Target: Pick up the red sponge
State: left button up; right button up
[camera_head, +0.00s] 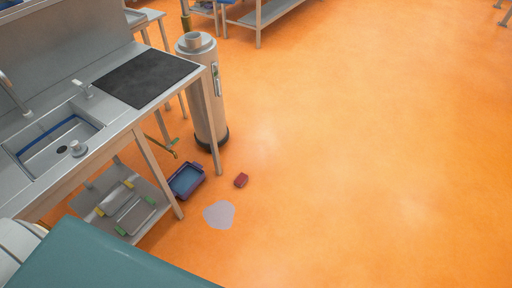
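The red sponge (241,180) is a small dark red block lying on the orange floor. It is just right of a purple and blue tub (187,181) and just above a pale grey patch (219,214) on the floor. Nothing covers it. Neither of my grippers shows in the head view.
A steel sink table (150,123) with a dark mat (147,77) stands at left. Its lower shelf holds trays (135,215) with yellow and green handles. A grey metal cylinder (207,105) stands behind the tub. The orange floor (380,150) at right is clear.

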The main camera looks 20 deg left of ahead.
aim_at(242, 178)
jog(key=i, duration=2.4)
jog(key=i+u, duration=0.4)
jog(key=i+l+u, duration=0.25)
jog(key=u, duration=0.2)
jog(key=i+l+u, duration=0.4)
jog(key=i+j, duration=0.05)
jog(key=j, duration=0.05)
